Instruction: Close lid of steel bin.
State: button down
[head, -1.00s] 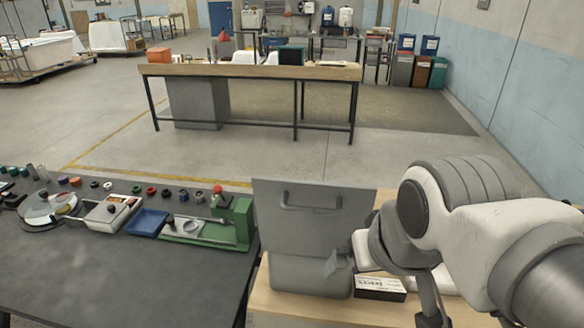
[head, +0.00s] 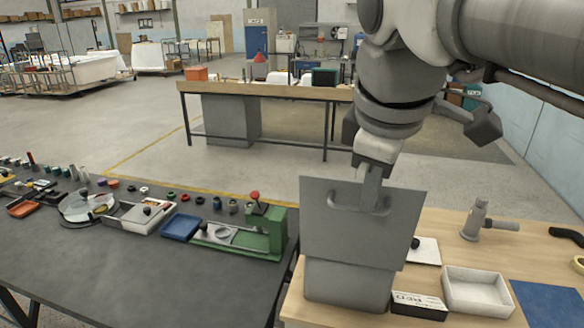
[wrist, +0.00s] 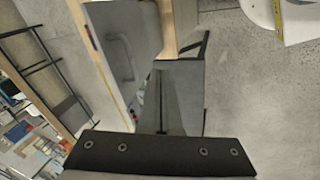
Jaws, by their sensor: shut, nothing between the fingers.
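The steel bin (head: 348,287) is a grey box on the wooden table in the head view. Its flat grey lid (head: 330,238) stands raised, nearly upright, with a bar handle (head: 335,203) on the face toward the camera. My gripper (head: 371,206) points down at the lid's upper part, overlapping the right of the handle; it is shut and empty. I cannot tell whether it touches the lid or handle. The wrist view shows the lid (wrist: 122,75) with its handle (wrist: 120,48), left of my gripper's fingers (wrist: 162,105). The bin's inside is hidden.
A black-and-white box (head: 418,306), a white tray (head: 477,291) and a grey metal fitting (head: 483,220) lie right of the bin. A dark workbench (head: 150,270) with a green fixture (head: 262,235) stands to the left. Open floor lies behind.

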aim_at(358, 207)
jog(key=w+f+n, duration=0.1)
jog(key=w+f, duration=0.1)
jog(key=w+f+n, duration=0.1)
jog(key=w+f, duration=0.1)
jog(key=f, duration=0.1)
jog(key=w+d+f, duration=0.1)
jog(key=w+f, duration=0.1)
jog(key=w, duration=0.1)
jog(key=shift+f+n+b, duration=0.3)
jog(key=shift+n+b, duration=0.1)
jog(key=shift+w+d+f, duration=0.1)
jog(key=shift+w+d, duration=0.05)
jog(key=shift+w, duration=0.25)
